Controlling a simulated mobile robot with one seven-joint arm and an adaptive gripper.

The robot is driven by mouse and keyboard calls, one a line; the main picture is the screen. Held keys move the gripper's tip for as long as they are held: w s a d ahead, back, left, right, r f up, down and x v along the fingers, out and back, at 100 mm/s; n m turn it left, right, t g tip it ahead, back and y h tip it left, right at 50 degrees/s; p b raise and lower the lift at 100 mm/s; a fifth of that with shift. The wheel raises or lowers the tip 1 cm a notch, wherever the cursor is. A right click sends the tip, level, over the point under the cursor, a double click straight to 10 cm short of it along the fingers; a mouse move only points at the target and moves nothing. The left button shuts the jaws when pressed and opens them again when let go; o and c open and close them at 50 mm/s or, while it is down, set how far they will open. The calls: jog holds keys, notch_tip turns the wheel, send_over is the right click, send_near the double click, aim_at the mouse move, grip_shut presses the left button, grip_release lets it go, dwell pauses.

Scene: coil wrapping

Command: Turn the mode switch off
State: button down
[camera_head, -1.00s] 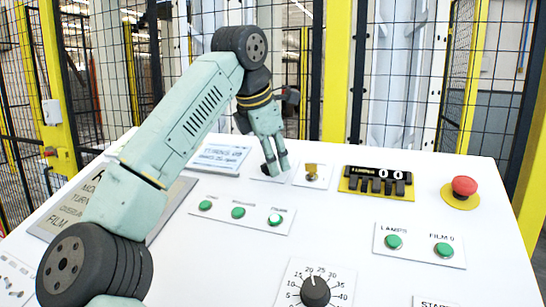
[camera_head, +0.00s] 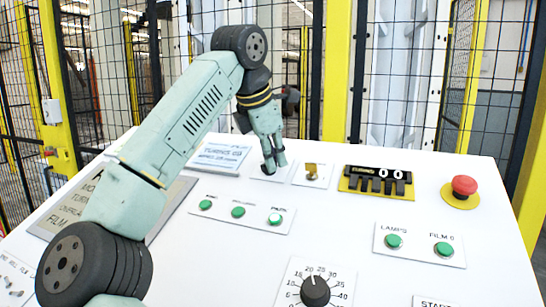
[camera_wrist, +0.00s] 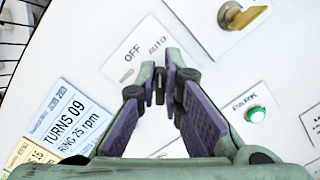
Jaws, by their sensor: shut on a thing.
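The mode switch is a small dark knob (camera_wrist: 159,86) on a white plate (camera_wrist: 128,58) marked OFF and AUTO, with OFF on the left and AUTO on the right in the wrist view. My gripper (camera_wrist: 160,88) has its fingertips closed around this knob. In the head view my gripper (camera_head: 273,168) points down at the panel, left of the brass key switch. There the fingers hide the knob. The fingers also cover much of the knob in the wrist view, so I cannot tell which label it points to.
A brass key switch (camera_head: 312,171) stands close to the right of my gripper. A black counter (camera_head: 377,180), a red emergency button (camera_head: 464,186), green buttons (camera_head: 238,212) and a dial (camera_head: 315,291) are on the white panel. A TURNS card (camera_head: 220,156) lies left.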

jog(key=shift+n, duration=0.3)
jog(key=n, duration=0.3)
jog(key=shift+w+a+n, duration=0.15)
jog(key=shift+a+n, duration=0.05)
jog(key=shift+n, duration=0.1)
jog(key=shift+w+a+n+t+y, duration=0.1)
jog(key=shift+n+t+y, duration=0.05)
jog(key=shift+n, duration=1)
jog(key=shift+w+a+n+t+y, duration=0.1)
jog(key=shift+n+t+y, duration=0.05)
jog(key=shift+n, duration=1)
jog(key=c, duration=1.7)
grip_release()
jog(key=shift+r, duration=0.15)
